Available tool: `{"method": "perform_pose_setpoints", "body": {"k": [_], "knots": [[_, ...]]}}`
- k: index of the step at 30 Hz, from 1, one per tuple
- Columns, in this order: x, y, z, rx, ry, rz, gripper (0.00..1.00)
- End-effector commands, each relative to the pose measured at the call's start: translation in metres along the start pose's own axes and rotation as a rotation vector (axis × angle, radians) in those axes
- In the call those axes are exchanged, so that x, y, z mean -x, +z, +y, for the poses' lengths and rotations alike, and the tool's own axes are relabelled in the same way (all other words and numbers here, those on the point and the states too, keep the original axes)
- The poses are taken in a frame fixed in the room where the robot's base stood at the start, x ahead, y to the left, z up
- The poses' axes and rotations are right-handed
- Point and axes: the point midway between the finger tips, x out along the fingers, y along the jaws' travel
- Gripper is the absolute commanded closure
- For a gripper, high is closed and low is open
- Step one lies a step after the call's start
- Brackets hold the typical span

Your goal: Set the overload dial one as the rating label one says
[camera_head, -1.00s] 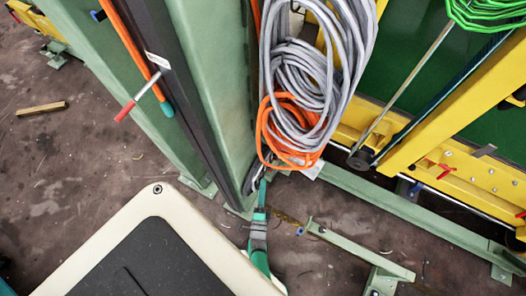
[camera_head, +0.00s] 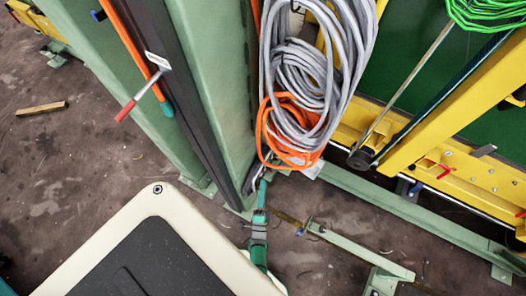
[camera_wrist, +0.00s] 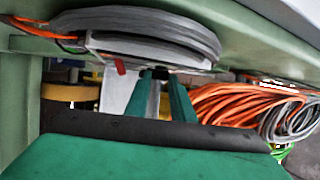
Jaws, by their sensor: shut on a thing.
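My gripper (camera_wrist: 160,76) shows in the wrist view as two green fingers pointing away, below a grey cable coil. The fingertips are closed on a small dark piece (camera_wrist: 156,73), which looks like a knob; I cannot tell for sure that it is overload dial one. A pale panel (camera_wrist: 114,95) with a red tab (camera_wrist: 121,67) is just left of the fingers. In the head view my gripper (camera_head: 262,183) is small, at the foot of the green post below the coils. I cannot make out rating label one or any dial marks.
Grey cable coils (camera_head: 305,85) and an orange coil (camera_head: 285,130) hang on the green post (camera_head: 222,90) close above my gripper. The orange cable (camera_wrist: 235,105) is close right in the wrist view. A yellow frame (camera_head: 440,110) stands right.

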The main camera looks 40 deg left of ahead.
Motion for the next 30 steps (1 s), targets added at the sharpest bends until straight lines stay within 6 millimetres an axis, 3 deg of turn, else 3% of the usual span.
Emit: {"method": "perform_pose_setpoints", "body": {"k": [8, 9, 11, 22, 30], "knots": [[-0.001, -0.002, 0.000, 0.000, 0.000, 0.007, 1.00], [-0.001, -0.002, 0.000, 0.000, 0.000, 0.007, 0.71], [-0.001, -0.002, 0.000, 0.000, 0.000, 0.006, 0.59], [0.004, -0.001, 0.000, 0.000, 0.001, 0.002, 0.59], [0.046, -0.001, 0.001, 0.000, 0.005, 0.003, 0.59]]}}
